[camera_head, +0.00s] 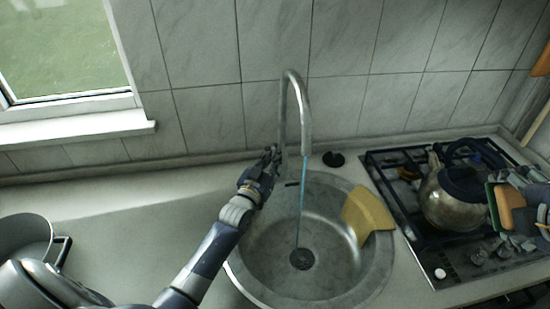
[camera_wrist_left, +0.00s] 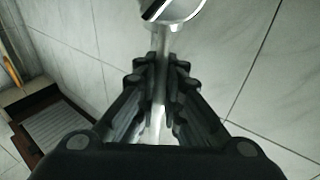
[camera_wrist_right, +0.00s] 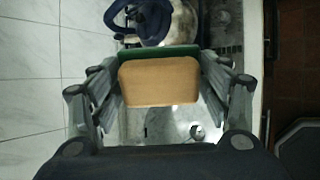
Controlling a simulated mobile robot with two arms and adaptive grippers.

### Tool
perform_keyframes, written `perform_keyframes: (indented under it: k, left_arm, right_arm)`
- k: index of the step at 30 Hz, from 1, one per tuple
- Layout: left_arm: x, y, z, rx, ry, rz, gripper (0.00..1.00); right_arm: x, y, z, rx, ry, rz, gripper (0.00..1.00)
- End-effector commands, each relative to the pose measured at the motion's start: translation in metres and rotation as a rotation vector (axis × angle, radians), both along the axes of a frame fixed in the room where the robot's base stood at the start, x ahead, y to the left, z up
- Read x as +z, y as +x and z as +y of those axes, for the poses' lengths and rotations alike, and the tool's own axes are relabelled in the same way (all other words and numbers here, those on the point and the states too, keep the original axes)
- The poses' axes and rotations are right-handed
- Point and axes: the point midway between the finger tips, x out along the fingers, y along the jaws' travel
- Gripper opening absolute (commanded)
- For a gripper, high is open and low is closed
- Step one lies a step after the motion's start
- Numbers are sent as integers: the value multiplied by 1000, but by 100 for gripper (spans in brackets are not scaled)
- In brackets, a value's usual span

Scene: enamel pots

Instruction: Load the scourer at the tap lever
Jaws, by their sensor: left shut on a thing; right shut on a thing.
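The tap (camera_head: 300,105) is a tall, curved metal spout behind the round steel sink (camera_head: 255,270). A thin bluish stream of water (camera_head: 299,210) runs from it to the drain. My left gripper (camera_head: 272,160) is shut on a metal part of the tap beside the spout. The left wrist view shows this silver part (camera_wrist_left: 159,95) between the fingers; I cannot tell how much of it is the lever. My right gripper (camera_wrist_right: 160,85) is shut on the scourer (camera_wrist_right: 160,82), an orange block with a green side. The scourer (camera_head: 508,207) is held above the hob's right side.
A yellow cloth (camera_head: 367,213) hangs over the sink's right rim. A metal kettle (camera_head: 452,197) stands on the gas hob (camera_head: 405,200), close to the scourer. A pot (camera_head: 25,237) stands at the far left. The counter (camera_head: 120,225) between pot and sink is mostly free.

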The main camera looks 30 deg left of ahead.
Motion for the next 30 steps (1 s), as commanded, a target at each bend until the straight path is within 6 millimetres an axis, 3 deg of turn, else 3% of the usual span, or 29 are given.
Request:
perform_keyframes:
  k: [7,9,11,23,30]
  left_arm:
    - [-3,-1,-1,-1,0,7,0]
    - [-3,-1,-1,-1,0,7,18]
    - [-3,-1,-1,-1,0,7,28]
    - [-2,-4,-1,-1,0,4,28]
    - [-7,-36,-2,0,0,7,28]
  right_arm:
    - [1,0,0,0,0,-1,51]
    - [1,0,0,0,0,-1,51]
    - [1,0,0,0,0,-1,51]
    - [1,0,0,0,0,-1,51]
    - [1,0,0,0,0,-1,51]
